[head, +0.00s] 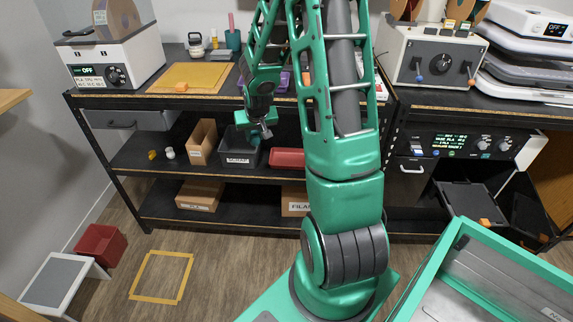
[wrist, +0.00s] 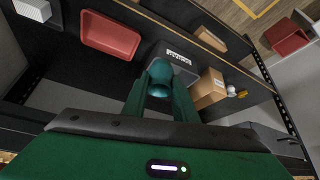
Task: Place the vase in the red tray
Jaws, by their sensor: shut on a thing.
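The teal vase (wrist: 160,72) is between my gripper's fingers (wrist: 160,90) in the wrist view, and my gripper is shut on it. In the head view my gripper (head: 259,135) is at the middle shelf, over or just in front of a dark labelled bin (head: 238,158). The vase is mostly hidden there. The red tray (head: 288,157) lies on the middle shelf just right of that bin, partly hidden by my arm. The tray also shows at upper left in the wrist view (wrist: 110,36) and looks empty. The vase is apart from it.
A cardboard box (head: 203,142) stands left of the dark bin, with small yellow and white items beyond it. The worktop (head: 140,98) overhangs the shelf. A separate red bin (head: 101,244) is off to the left near the floor. Labelled cardboard boxes sit on the lower shelf.

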